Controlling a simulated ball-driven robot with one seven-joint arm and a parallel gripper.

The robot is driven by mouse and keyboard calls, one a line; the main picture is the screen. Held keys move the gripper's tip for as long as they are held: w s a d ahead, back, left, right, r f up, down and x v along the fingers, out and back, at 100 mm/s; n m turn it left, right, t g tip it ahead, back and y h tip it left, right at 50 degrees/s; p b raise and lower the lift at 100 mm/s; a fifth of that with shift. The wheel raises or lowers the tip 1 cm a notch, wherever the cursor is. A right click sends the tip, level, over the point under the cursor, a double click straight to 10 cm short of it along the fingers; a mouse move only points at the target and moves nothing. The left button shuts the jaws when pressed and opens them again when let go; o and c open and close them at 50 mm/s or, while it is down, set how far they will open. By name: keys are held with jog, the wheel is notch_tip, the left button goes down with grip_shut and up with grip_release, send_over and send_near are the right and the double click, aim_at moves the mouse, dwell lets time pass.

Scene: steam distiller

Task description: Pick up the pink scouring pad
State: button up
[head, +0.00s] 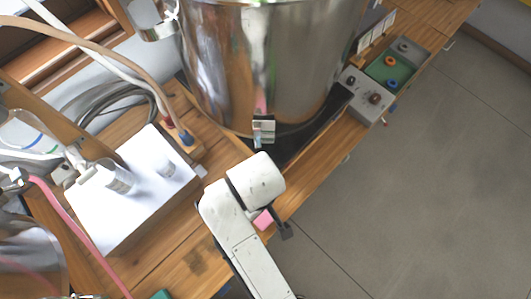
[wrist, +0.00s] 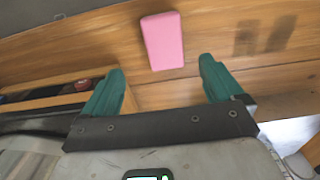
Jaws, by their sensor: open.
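The pink scouring pad (wrist: 162,41) lies flat on the wooden bench top in the wrist view, at the upper middle. In the head view a small part of the pad (head: 263,220) shows beside my white arm, which hides the rest. My gripper (wrist: 160,80) is open, with its two green fingers spread wide apart and nothing between them. The pad is beyond the fingertips and between their lines, apart from both. In the head view only a dark part of my gripper (head: 286,231) shows by the bench's front edge.
A large steel vessel (head: 262,60) stands behind my arm on the bench. A white box (head: 135,190) with hoses is at the left. A grey control box (head: 362,95) and green panel (head: 390,68) stand at the right. The grey floor (head: 430,180) beyond the bench is clear.

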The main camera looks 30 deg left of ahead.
notch_tip(320, 180, down, 4)
jog(key=shift+d, duration=0.1)
jog(key=shift+s+a+f+p, duration=0.15)
jog(key=shift+f+p, duration=0.05)
jog(key=shift+f, duration=1.35)
jog(key=shift+s+a+f+p, duration=0.1)
jog(key=shift+a+f+p, duration=0.1)
jog(key=shift+f, duration=1.3)
jog(key=c, duration=1.1)
jog(key=shift+r, duration=0.45)
notch_tip(320, 180, up, 2)
jog(key=shift+r, duration=0.25)
jog(key=s+d+r, duration=0.1)
jog(key=s+r, duration=0.2)
jog(key=s, duration=0.1)
jog(key=s+d+r, duration=0.1)
jog(key=s+r, duration=0.2)
jog(key=s, duration=0.2)
jog(key=s+d+r, duration=0.2)
jog(key=s+r, duration=0.1)
jog(key=s, duration=0.1)
jog(key=shift+s+d+r, duration=0.1)
jog(key=shift+s+r, duration=0.1)
jog(key=shift+r, duration=0.15)
